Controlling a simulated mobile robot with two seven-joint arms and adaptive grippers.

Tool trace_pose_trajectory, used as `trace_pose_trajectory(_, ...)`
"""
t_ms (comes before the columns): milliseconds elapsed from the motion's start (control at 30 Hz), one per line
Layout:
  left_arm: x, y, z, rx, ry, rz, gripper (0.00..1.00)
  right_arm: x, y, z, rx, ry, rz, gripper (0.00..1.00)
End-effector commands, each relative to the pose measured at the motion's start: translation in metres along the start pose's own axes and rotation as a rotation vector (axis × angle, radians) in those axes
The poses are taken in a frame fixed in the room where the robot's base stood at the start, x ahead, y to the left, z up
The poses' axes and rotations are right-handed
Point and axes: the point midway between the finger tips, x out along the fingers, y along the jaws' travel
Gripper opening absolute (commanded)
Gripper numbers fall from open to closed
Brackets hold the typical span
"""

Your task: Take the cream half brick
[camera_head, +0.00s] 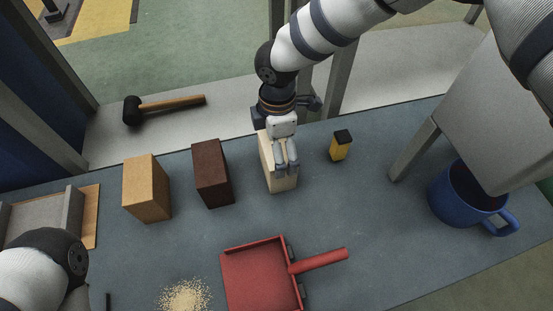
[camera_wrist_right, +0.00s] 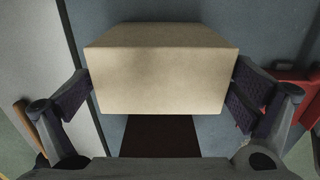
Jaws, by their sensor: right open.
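The cream half brick (camera_head: 283,186) stands on the grey-blue work surface, to the right of the dark brown brick. My right gripper (camera_head: 281,163) is over it from above, with its fingers at the brick's sides. In the right wrist view the cream half brick (camera_wrist_right: 160,75) lies between the two open fingers of the right gripper (camera_wrist_right: 163,98), with the pads close to its left and right edges. I cannot tell whether the pads touch it. My left arm shows at the lower left of the head view, but its gripper is not visible.
A dark brown brick (camera_head: 212,173) and a tan brick (camera_head: 147,188) stand to the left. A small yellow-and-black object (camera_head: 341,146) is close on the right. A red dustpan (camera_head: 262,277), crumbs (camera_head: 185,296), a blue mug (camera_head: 462,193) and a mallet (camera_head: 165,106) lie around.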

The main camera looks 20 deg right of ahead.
Motion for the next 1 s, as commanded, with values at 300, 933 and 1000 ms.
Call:
trace_pose_trajectory(300,-0.001,0.0,0.0,-0.001,0.001,0.0,0.31,-0.002,0.0,0.0,0.0,0.0,0.001,0.41)
trace_pose_trajectory(933,-0.025,0.001,0.007,-0.007,0.059,0.003,0.31,-0.087,0.001,0.0,0.0,0.001,0.007,0.33)
trace_pose_trajectory(1000,-0.027,0.001,0.008,-0.008,0.062,0.003,0.31,-0.096,0.001,0.0,0.001,0.001,0.004,0.33)
